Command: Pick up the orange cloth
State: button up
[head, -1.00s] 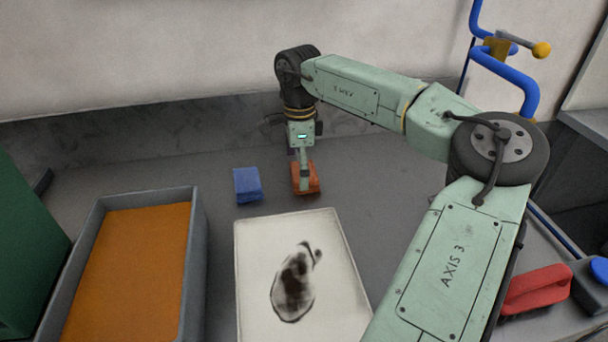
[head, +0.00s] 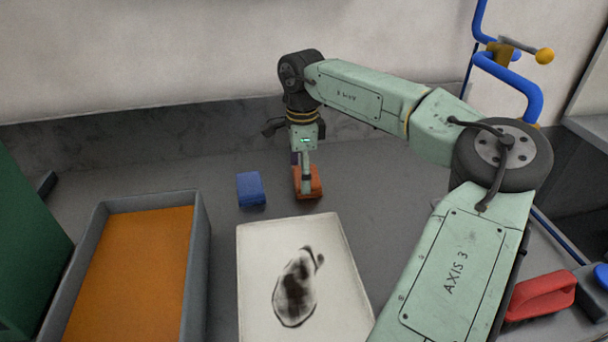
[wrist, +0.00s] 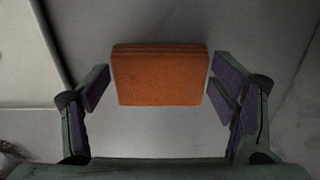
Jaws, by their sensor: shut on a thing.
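The orange cloth (head: 314,184) is a folded block on the grey worktop, left of my forearm and right of the blue cloth. In the wrist view the orange cloth (wrist: 160,80) sits between my two purple finger pads, one at its left edge and one at its right. My gripper (head: 305,188) points down over it and is shut on it. In the head view a finger hides part of the cloth. I see no clear gap between the cloth and the worktop.
A folded blue cloth (head: 251,189) lies close on the left. A white board with a dark smudge (head: 340,240) lies in front. A grey tray with an orange bottom (head: 201,240) stands at the left. A red-handled brush (head: 540,296) lies at the right.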

jog(key=shift+r+b, duration=0.3)
jog(key=shift+r, duration=0.25)
notch_tip(320, 180, up, 2)
jog(key=shift+r+b, duration=0.1)
jog(key=shift+b, duration=0.35)
jog(key=s+d+b, duration=0.1)
jog(key=s+d, duration=0.2)
jog(key=s, duration=0.1)
jog(key=s+d+r+b, duration=0.1)
jog(key=s+d+b, duration=0.1)
jog(key=s+d, duration=0.1)
jog(key=s+d+b, duration=0.1)
jog(key=s+d, duration=0.2)
jog(key=s, duration=0.3)
jog(key=shift+d+r, duration=0.15)
jog(key=shift+r, duration=0.2)
